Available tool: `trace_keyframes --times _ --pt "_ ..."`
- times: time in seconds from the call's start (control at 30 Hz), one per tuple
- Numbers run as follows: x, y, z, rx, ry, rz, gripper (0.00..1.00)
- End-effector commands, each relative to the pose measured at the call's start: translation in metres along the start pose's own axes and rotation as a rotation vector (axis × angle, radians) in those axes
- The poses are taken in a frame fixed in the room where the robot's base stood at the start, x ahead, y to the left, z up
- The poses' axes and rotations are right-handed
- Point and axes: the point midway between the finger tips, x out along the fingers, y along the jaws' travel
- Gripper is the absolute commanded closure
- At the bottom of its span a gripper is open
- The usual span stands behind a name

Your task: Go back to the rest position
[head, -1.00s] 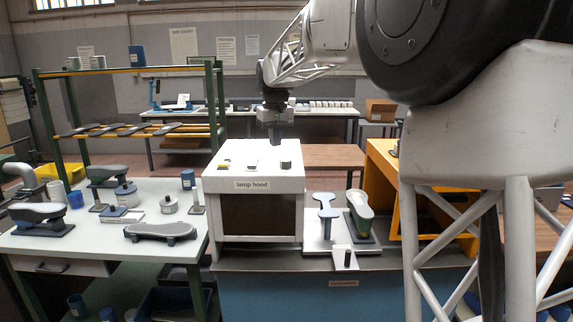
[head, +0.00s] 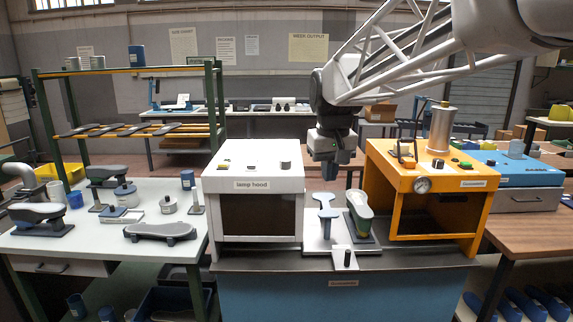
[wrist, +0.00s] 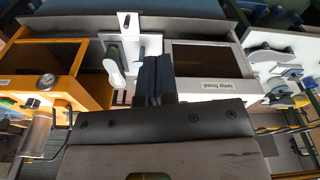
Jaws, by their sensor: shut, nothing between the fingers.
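My gripper (head: 329,170) hangs pointing down in the head view, above and behind the white plate between the white lamp hood (head: 253,190) and the orange machine (head: 425,195). Its fingers are together with nothing between them. In the wrist view the closed dark fingers (wrist: 154,80) show in the middle, with the lamp hood box (wrist: 210,62) to one side and the orange machine (wrist: 70,65) to the other. The gripper is apart from everything around it.
A pale table (head: 90,245) with several lasts and pots stands left. A blue case (head: 515,178) sits right. The space above the plate is free.

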Motion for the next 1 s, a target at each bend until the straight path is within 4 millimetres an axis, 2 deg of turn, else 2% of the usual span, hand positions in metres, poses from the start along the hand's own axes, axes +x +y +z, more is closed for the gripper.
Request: trace_keyframes --times 0.1,0.47,1.0 --pt "0.003 0.006 0.033 0.023 0.01 0.003 1.0" --pt "0.023 0.017 0.125 0.091 0.038 0.012 1.0" --pt "0.074 0.02 0.261 0.192 0.081 0.026 1.0"
